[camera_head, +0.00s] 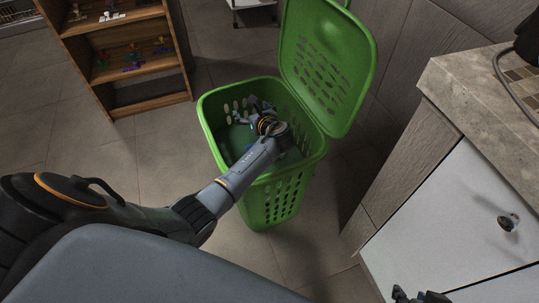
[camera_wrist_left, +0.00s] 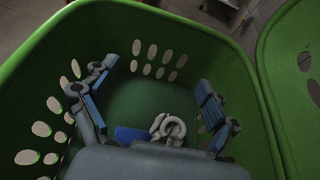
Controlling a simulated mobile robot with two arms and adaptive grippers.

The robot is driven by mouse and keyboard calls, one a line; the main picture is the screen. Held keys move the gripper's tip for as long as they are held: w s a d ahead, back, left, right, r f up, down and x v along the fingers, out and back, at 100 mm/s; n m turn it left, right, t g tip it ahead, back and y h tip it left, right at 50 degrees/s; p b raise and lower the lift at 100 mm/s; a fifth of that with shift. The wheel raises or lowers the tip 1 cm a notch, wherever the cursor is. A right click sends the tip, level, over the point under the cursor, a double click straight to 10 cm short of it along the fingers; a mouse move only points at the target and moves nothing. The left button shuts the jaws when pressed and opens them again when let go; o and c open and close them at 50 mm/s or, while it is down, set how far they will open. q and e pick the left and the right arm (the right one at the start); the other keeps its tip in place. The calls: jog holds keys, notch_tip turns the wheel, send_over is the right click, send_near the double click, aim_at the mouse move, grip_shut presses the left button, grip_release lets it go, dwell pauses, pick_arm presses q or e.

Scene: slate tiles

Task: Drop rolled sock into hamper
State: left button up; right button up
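The green hamper (camera_head: 270,205) stands on the floor with its lid (camera_head: 328,62) tipped open at the back. My left gripper (camera_head: 248,112) reaches down inside it. In the left wrist view this gripper (camera_wrist_left: 155,98) has its two fingers wide apart, with nothing between the tips. A whitish rolled thing, apparently the rolled sock (camera_wrist_left: 172,127), lies low inside the hamper, apart from the fingers. Its lower part is hidden by my gripper body. My right gripper (camera_head: 420,297) shows only partly at the bottom edge, near the white cabinet.
A blue patch (camera_wrist_left: 130,136) shows beside the sock; I cannot tell what it is. A wooden shelf (camera_head: 125,57) with small coloured items stands at the back left. A stone-topped counter (camera_head: 485,95) with a white door (camera_head: 455,235) is at the right. Floor at left is clear.

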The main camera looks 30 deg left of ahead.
pick_arm(q)
jog(key=v, duration=1.2)
dwell(0.3)
